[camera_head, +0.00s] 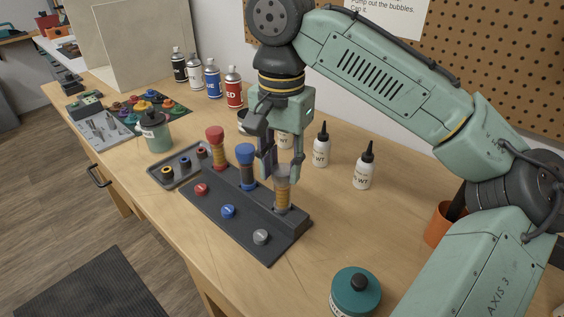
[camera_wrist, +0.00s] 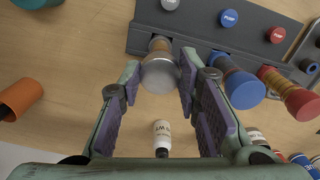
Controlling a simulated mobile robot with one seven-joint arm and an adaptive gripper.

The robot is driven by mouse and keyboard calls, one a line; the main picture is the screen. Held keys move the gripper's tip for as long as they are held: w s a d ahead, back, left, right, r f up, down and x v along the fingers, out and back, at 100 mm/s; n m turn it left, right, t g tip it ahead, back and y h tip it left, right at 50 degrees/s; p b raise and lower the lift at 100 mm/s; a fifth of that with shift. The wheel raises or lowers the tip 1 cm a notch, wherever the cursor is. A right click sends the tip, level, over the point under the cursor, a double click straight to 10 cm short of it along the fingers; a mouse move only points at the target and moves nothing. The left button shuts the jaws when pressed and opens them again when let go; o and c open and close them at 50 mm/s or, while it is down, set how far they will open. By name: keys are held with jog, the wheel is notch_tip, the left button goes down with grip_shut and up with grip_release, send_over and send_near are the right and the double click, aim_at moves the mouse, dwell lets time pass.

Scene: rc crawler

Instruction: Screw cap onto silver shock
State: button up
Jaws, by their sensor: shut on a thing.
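The silver shock (camera_head: 283,196) stands upright in the right-hand slot of a dark stand, with an amber body. The silver cap (camera_wrist: 161,76) sits over the top of the shock, in line with it in the wrist view. My gripper (camera_head: 282,166) points down above the stand and is shut on the silver cap, with one finger on each side (camera_wrist: 160,72). I cannot tell how far the cap is threaded on.
The blue shock (camera_head: 246,165) and red shock (camera_head: 217,148) stand capped left of my gripper. The stand (camera_head: 270,252) carries red, blue and silver pump buttons. Several white bottles (camera_head: 362,166) stand behind and right. A teal jar (camera_head: 356,292) is at the front.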

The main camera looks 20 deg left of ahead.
jog(key=shift+m, duration=0.4)
jog(key=m, duration=0.4)
jog(key=shift+m, duration=0.3)
jog(key=m, duration=0.3)
jog(key=shift+m, duration=0.4)
jog(key=shift+a, duration=0.1)
